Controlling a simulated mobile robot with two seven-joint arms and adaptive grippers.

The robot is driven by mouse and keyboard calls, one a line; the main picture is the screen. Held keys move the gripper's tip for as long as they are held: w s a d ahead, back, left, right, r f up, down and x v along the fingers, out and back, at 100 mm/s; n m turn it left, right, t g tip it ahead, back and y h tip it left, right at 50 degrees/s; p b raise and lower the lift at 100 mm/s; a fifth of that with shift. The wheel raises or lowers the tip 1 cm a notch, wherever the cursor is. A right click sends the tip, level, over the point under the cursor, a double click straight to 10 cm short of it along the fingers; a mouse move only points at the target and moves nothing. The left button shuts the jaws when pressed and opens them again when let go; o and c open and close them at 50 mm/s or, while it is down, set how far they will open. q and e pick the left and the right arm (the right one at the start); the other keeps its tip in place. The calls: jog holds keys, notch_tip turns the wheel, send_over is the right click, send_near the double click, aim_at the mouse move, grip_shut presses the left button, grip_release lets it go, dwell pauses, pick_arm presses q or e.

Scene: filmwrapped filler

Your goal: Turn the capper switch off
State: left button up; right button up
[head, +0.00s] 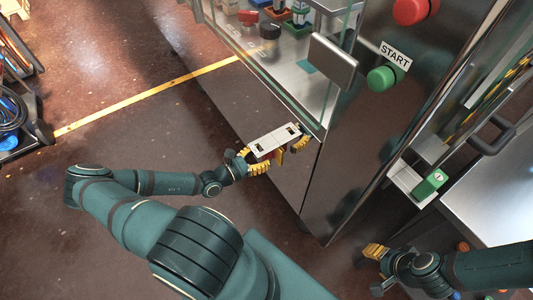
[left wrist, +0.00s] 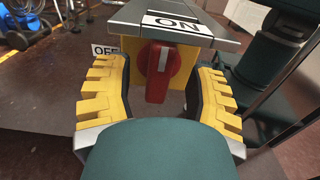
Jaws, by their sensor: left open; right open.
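The capper switch has a red handle (left wrist: 158,72) on a yellow front below a grey box top. An ON label (left wrist: 176,25) is on the box top and an OFF label (left wrist: 104,50) is at the left. The handle stands roughly upright in the left wrist view. My left gripper (left wrist: 160,85) is open, one yellow finger on each side of the handle; contact is not clear. In the head view the left gripper (head: 274,159) is under the grey switch box (head: 273,141) on the machine's side. My right gripper (head: 374,254) is open and empty at lower right.
The machine front (head: 370,130) carries a green START button (head: 382,78) and a red button (head: 411,10). A small tray holds a green block (head: 431,182). A steel table (head: 490,200) is at right.

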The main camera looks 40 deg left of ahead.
pick_arm(q)
jog(key=shift+x, duration=1.2)
jog(key=shift+c, duration=0.4)
grip_shut()
